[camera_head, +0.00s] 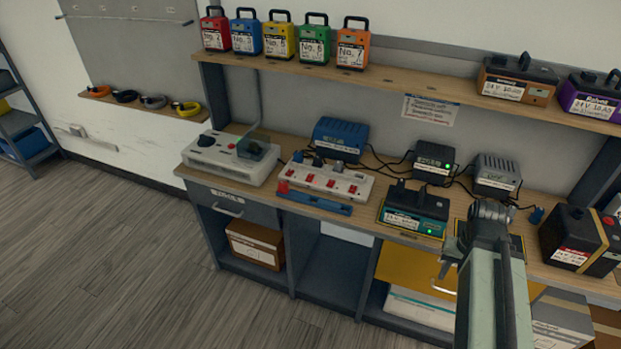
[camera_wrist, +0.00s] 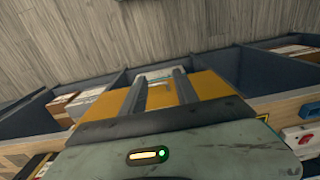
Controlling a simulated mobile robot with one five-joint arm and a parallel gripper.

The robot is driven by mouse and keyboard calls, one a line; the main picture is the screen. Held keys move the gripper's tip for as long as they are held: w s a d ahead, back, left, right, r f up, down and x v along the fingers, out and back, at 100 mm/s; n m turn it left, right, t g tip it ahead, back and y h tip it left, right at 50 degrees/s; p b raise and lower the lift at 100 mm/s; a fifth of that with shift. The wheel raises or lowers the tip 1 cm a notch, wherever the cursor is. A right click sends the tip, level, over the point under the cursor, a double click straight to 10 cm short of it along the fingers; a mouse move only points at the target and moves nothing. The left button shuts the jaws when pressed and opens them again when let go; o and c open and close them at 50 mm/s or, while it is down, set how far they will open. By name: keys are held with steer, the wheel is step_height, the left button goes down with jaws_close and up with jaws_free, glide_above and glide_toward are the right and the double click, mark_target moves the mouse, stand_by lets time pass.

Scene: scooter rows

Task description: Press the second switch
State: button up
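A white power strip (camera_head: 322,180) lies on the workbench, left of the middle of the bench. It bears several red switches in a row, and the second from the left (camera_head: 313,181) is among them; dark plugs sit behind them. Whether any switch is pressed is too small to tell. My gripper (camera_wrist: 160,76) shows two dark fingers apart with nothing held between them. They point over the yellow drawer front, below the bench top.
A white box with a red button (camera_head: 231,157) stands left. A teal battery charger (camera_head: 413,211) stands right. The yellow drawer (camera_head: 410,268) is below the bench. Open floor lies left.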

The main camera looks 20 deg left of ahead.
steer(key=c, duration=0.3)
steer(key=shift+r+p, duration=0.4)
jaws_close()
step_height(320, 180, up, 14)
steer(key=p, duration=1.4)
steer(key=shift+r, duration=0.1)
